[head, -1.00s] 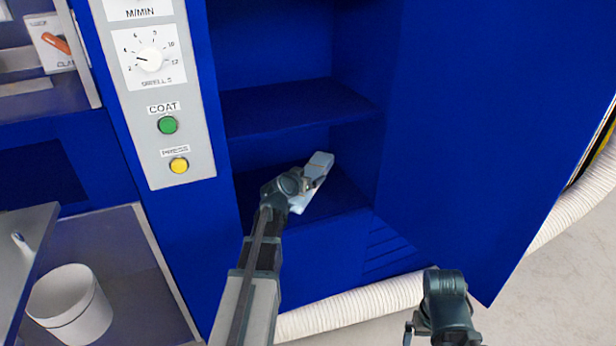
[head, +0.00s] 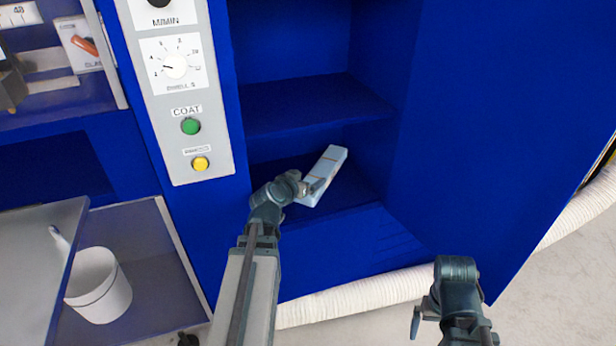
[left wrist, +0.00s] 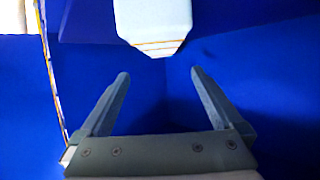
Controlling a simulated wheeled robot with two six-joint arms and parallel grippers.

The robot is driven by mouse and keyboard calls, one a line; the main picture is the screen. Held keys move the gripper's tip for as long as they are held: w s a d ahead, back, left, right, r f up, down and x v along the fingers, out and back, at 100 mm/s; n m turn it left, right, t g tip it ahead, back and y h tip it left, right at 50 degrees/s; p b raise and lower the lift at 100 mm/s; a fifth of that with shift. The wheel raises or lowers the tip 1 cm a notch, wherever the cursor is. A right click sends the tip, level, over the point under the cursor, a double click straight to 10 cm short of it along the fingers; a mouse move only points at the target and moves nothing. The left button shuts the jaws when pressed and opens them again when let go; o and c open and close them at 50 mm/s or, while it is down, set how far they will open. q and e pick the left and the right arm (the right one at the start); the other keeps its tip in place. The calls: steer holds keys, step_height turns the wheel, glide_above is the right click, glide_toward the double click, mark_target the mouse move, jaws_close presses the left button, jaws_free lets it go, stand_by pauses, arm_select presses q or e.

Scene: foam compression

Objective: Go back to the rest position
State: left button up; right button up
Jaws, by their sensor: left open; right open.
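My left gripper (left wrist: 160,85) is open and empty in the left wrist view, its two fingers spread wide. In the head view my left gripper (head: 308,187) is at the lower opening of the blue cabinet. A pale block with thin orange lines (head: 326,172) lies on the cabinet's lower floor just beyond it. The block also shows in the left wrist view (left wrist: 153,22), ahead of the fingertips with a gap. My right gripper (head: 415,322) is low on the right in the head view, clear of everything.
The blue cabinet has a shelf (head: 315,103) above the block and an open blue door (head: 500,120) at right. A control panel (head: 185,100) with green and yellow buttons stands left. A white bucket (head: 100,285) is lower left. A white hose (head: 350,297) runs along the floor.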

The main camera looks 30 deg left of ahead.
mark_target(322, 170)
arm_select(q)
steer(key=shift+w, duration=0.1)
steer(key=b+x, duration=0.4)
steer(key=x, duration=0.8)
steer(key=shift+a+b, duration=0.1)
steer(key=shift+b, duration=0.25)
steer(key=shift+f, duration=0.2)
steer(key=shift+r, duration=0.25)
steer(key=shift+f, duration=0.15)
